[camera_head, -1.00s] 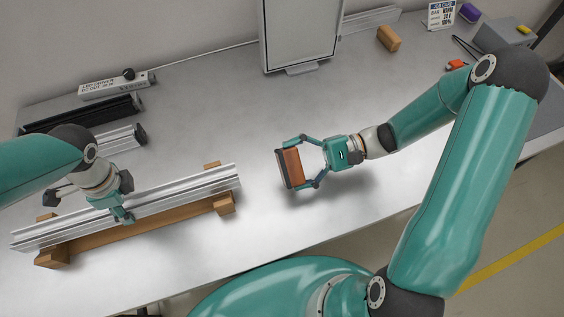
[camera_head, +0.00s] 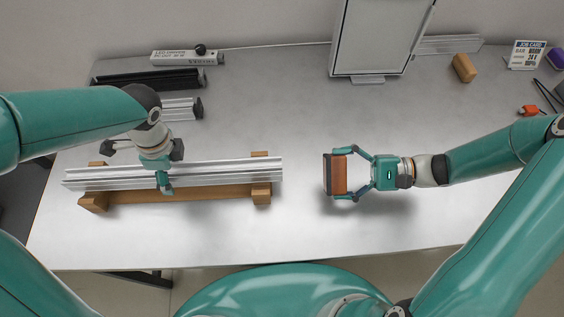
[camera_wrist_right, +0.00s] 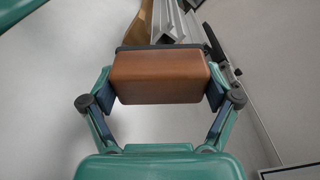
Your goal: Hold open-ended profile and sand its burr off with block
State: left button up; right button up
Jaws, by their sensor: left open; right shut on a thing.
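The long silver open-ended profile (camera_head: 226,172) lies across a wooden support on the bench, left of centre in the head view. My left gripper (camera_head: 161,178) is over the middle of the profile with its jaws open; a finger shows at the profile's front side, and the far finger is hidden. My right gripper (camera_head: 343,175) is shut on the sanding block (camera_head: 338,174), brown with a dark face, which points left. The block is apart from the profile's right end. In the right wrist view the block (camera_wrist_right: 158,80) sits between both fingers, with the profile (camera_wrist_right: 180,22) beyond. No burr can be made out.
The wooden support (camera_head: 225,193) has raised end blocks. Behind it lie a dark bar (camera_head: 150,79), a short profile (camera_head: 180,109) and a labelled LED driver (camera_head: 180,57). A lightbox panel (camera_head: 378,38) stands at the back. Bench between profile and block is clear.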

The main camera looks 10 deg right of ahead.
pick_arm(q)
jog(key=r, duration=0.3)
jog(key=d+r, duration=0.1)
jog(key=r, duration=0.7)
jog(key=shift+d, duration=0.2)
jog(key=shift+r, duration=0.45)
jog(key=shift+s, duration=0.1)
